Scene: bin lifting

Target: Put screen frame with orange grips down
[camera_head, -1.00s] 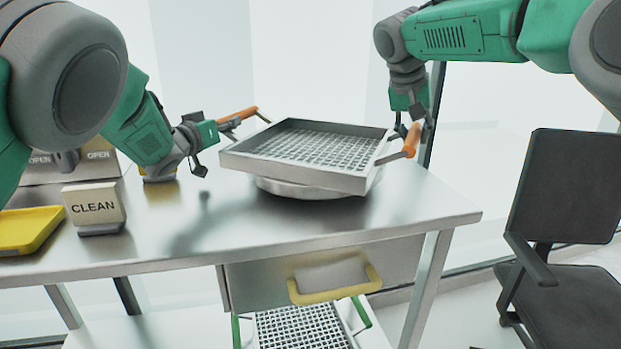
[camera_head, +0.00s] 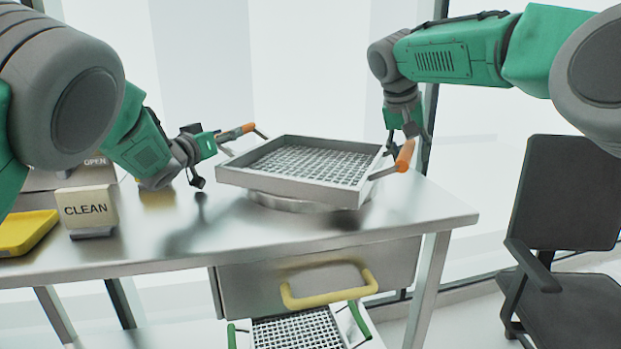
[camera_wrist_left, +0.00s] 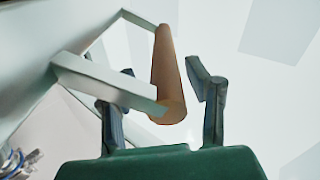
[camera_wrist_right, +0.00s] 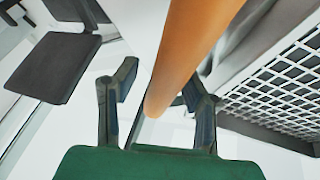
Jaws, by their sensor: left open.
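The screen frame with orange grips (camera_head: 290,186) is a square metal tray with a mesh floor. It sits over a round metal base (camera_head: 290,203) on the table, slightly tilted in the picture. My left gripper (camera_head: 208,160) is open beside the left orange grip (camera_head: 235,132); in the left wrist view that grip (camera_wrist_left: 168,75) lies between the spread fingers (camera_wrist_left: 160,80). My right gripper (camera_head: 400,138) is just above the right orange grip (camera_head: 405,155). In the right wrist view its fingers (camera_wrist_right: 160,90) are spread either side of that grip (camera_wrist_right: 185,50). Contact cannot be told.
The metal table (camera_head: 150,240) has a CLEAN sign (camera_head: 87,208) and a yellow tray (camera_head: 25,232) at left. A drawer with a yellow handle (camera_head: 330,290) and a green-handled screen (camera_head: 300,330) are below. A black chair (camera_head: 565,200) stands right.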

